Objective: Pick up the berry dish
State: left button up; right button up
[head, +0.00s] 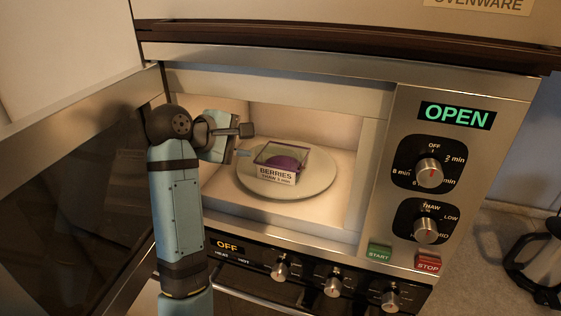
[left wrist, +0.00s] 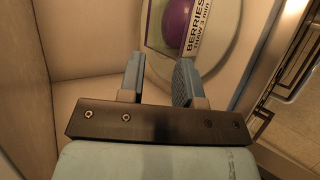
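The berry dish (head: 278,163) is a small clear square dish with a purple round mass inside and a white label reading BERRIES. It sits on a pale round plate (head: 318,184) inside the open microwave. My left gripper (head: 247,142) is at the left of the microwave opening, just left of the dish and apart from it. In the left wrist view, the left gripper (left wrist: 160,80) has its two fingers spread with nothing between them. The dish (left wrist: 180,28) is beyond the fingertips, partly cut off by the top edge. My right gripper is not in view.
The open microwave door (head: 75,190) stands to the left, beside my left arm. The control panel (head: 440,180) is right of the opening, with a green OPEN display. An oven with knobs (head: 333,286) is below. The cavity's right side is free.

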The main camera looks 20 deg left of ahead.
aim_at(269, 149)
pick_arm(q)
jog(key=p+x, duration=0.1)
jog(key=x, duration=0.4)
jog(key=shift+w+d+f, duration=0.15)
jog(key=shift+w, duration=0.1)
jog(key=p+x, duration=0.1)
jog(key=x, duration=0.3)
jog(key=shift+w+d+f, duration=0.15)
jog(key=shift+f, duration=0.25)
jog(key=shift+w+d+f+p, duration=0.2)
jog(key=shift+w+f+p, duration=0.05)
jog(key=shift+w+p, duration=0.05)
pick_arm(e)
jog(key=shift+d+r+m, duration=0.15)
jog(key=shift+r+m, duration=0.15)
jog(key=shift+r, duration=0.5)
pick_arm(q)
grip_shut()
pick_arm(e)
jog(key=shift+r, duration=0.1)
